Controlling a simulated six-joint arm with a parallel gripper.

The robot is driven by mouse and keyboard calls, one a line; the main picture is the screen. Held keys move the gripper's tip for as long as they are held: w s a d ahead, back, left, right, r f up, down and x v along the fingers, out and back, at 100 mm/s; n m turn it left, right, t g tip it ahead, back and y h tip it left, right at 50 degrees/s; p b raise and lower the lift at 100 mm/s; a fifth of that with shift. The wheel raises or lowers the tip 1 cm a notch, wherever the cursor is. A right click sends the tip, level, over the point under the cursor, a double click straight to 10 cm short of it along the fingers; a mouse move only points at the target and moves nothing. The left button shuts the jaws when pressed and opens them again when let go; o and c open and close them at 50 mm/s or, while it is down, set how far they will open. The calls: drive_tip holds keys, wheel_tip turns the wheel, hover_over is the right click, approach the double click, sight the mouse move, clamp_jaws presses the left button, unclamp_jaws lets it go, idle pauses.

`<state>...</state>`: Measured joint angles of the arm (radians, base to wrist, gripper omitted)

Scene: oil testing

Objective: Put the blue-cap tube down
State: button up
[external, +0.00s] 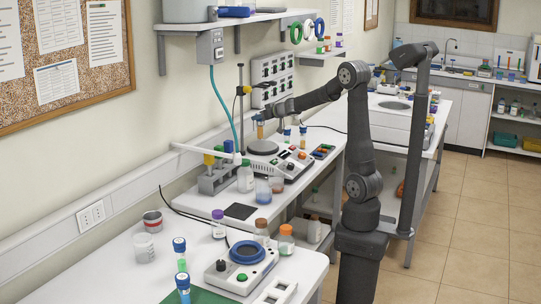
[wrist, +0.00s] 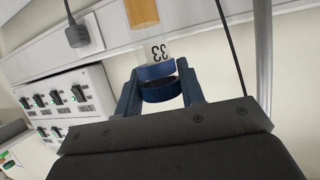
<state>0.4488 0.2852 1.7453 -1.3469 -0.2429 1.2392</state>
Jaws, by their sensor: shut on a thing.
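My gripper (external: 261,117) is shut on a blue-cap tube (external: 260,131), which hangs below it with amber contents. In the wrist view, the fingers of my gripper (wrist: 158,90) close on the dark blue cap, and the tube (wrist: 142,14) shows a label reading 33 and amber liquid. In the external view, the tube is over or close to the round hotplate (external: 263,147) on the far bench. I cannot tell whether its bottom touches anything.
Small blue-cap tubes (external: 303,134) stand at the hotplate's right. A grey rack (external: 213,181) and bottles stand nearer on the bench. A wall panel with switches (wrist: 68,105) is behind.

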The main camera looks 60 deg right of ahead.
drive_tip(key=s+d+f+m+g+h, duration=0.15)
drive_tip(key=s+d, duration=0.25)
drive_tip(key=d, duration=1.5)
drive_tip(key=s+d+f+m+g+h, duration=0.1)
drive_tip(key=s+d+m+h, duration=0.2)
drive_tip(key=d, duration=1.6)
drive_tip(key=w+a+f, duration=0.3)
drive_tip(key=w+f, duration=0.7)
drive_tip(key=shift+w+a+f, duration=0.15)
drive_tip(key=shift+w+f, duration=0.2)
drive_tip(key=shift+f, duration=0.05)
drive_tip(key=shift+f, duration=0.15)
drive_tip(key=o, duration=1.1)
